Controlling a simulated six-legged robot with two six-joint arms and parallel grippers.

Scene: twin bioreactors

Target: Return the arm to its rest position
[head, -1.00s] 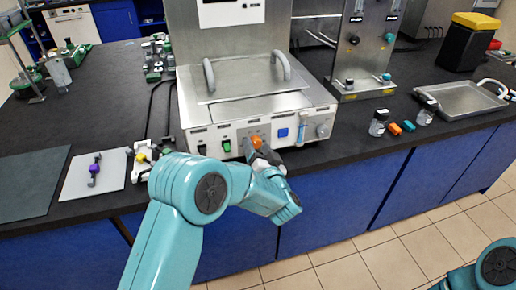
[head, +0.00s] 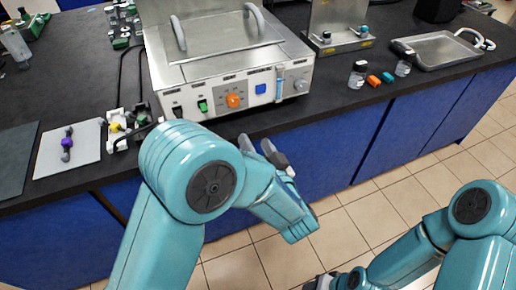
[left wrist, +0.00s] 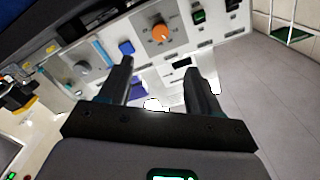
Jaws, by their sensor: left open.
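My left arm comes in from the lower left of the head view, its teal links bent at the elbow. My left gripper (head: 258,146) is in front of the bench edge, below the bioreactor's control panel (head: 217,102). In the left wrist view its two dark fingers (left wrist: 160,88) stand apart with nothing between them. The orange knob (head: 233,100) is beyond the fingers and apart from them; it also shows in the left wrist view (left wrist: 161,34). My right arm shows at the lower right of the head view; its gripper is too cut off to judge.
The dark bench (head: 330,115) carries a white mat (head: 68,158) with a purple-banded part, a small white-and-black device (head: 122,128), bottles (head: 357,75), orange and teal blocks, and a metal tray (head: 440,50). The tiled floor (head: 345,215) in front is clear.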

